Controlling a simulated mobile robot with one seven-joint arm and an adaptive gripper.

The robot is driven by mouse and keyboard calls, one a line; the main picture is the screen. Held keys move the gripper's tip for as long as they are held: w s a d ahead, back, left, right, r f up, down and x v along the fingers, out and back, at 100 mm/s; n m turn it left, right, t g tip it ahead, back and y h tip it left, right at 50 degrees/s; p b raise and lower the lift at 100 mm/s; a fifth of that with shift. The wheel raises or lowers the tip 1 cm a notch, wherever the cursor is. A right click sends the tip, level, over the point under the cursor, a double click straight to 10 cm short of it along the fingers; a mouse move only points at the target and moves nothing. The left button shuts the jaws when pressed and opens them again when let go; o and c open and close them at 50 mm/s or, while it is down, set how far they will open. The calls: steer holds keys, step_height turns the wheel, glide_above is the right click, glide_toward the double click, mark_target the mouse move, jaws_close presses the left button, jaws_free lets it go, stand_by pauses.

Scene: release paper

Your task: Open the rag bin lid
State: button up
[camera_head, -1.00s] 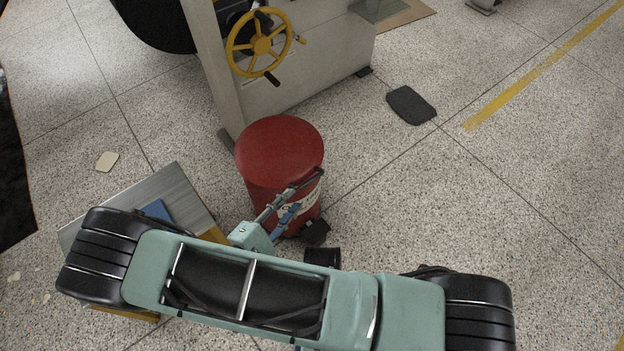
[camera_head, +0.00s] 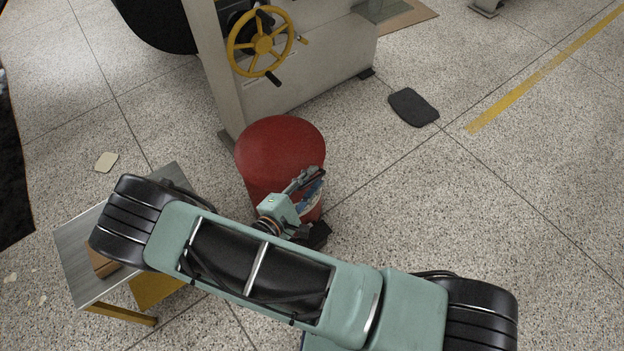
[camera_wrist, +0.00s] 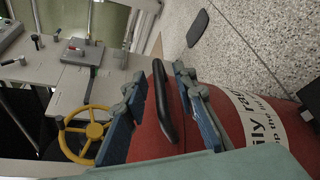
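The red rag bin (camera_head: 256,187) stands on the floor with its round red lid (camera_head: 280,143) down. In the wrist view, a black handle (camera_wrist: 163,103) is on the red bin near the lid's edge, and a white label with black lettering (camera_wrist: 262,120) is on the bin's side. My gripper (camera_head: 314,178) is at the near right side of the bin, by the lid's edge. In the wrist view, my gripper (camera_wrist: 157,82) is open, with its blue fingers apart on either side of the handle. Whether either finger touches the handle cannot be told.
A grey machine with a yellow handwheel (camera_head: 262,44) stands just behind the bin. A metal-topped table (camera_head: 82,262) is at left, partly behind my arm. A dark mat (camera_head: 413,107) lies on the floor at right. Floor right of the bin is mostly clear.

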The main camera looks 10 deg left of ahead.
jaws_close()
steer(key=shift+r, duration=0.1)
